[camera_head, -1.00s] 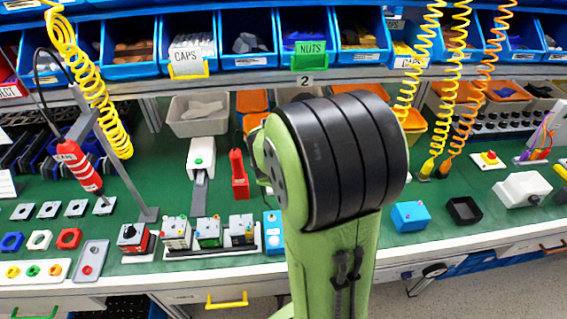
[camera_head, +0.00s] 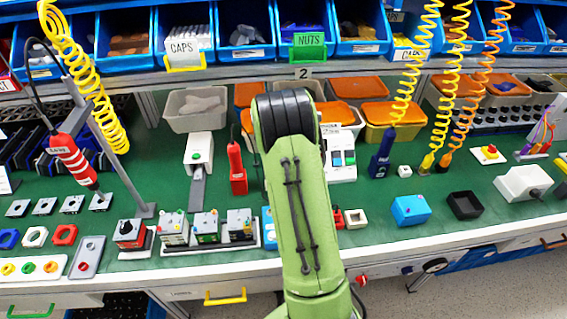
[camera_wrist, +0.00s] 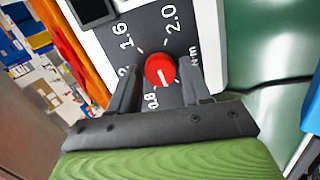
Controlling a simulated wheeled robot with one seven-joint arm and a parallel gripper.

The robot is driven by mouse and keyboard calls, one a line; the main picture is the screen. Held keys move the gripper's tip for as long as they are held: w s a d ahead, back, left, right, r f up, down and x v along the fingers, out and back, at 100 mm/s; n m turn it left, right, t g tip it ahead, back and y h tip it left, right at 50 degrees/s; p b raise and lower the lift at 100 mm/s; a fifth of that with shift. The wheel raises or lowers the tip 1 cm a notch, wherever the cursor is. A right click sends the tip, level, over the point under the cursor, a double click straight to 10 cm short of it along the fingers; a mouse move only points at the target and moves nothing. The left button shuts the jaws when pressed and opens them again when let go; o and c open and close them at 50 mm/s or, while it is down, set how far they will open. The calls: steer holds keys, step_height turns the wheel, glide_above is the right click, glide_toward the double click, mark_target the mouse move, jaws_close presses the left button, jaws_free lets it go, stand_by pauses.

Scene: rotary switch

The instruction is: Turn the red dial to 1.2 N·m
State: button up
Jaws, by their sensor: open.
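The red dial (camera_wrist: 160,70) sits on a dark scale panel (camera_wrist: 178,40) in the wrist view. Its white pointer mark is on the lower part of the dial, towards the side of the 0.8 label. The labels 0.8, 1.6, 2.0 and N·m are readable; the label between 0.8 and 1.6 is mostly hidden behind the left finger. My gripper (camera_wrist: 161,69) is open, with one finger on each side of the dial. I cannot tell whether the fingers touch it. In the head view my arm hides the gripper and the dial.
The panel has a white housing (camera_wrist: 212,35). In the head view, a white unit with coloured buttons (camera_head: 341,165) stands right of my arm. A blue box (camera_head: 410,210) and a black tray (camera_head: 465,205) lie further right. Coiled cables hang at both sides.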

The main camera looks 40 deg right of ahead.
steer(key=shift+w+f, duration=0.1)
steer(key=shift+f, duration=0.05)
steer(key=c, duration=0.8)
steer(key=shift+o, duration=0.2)
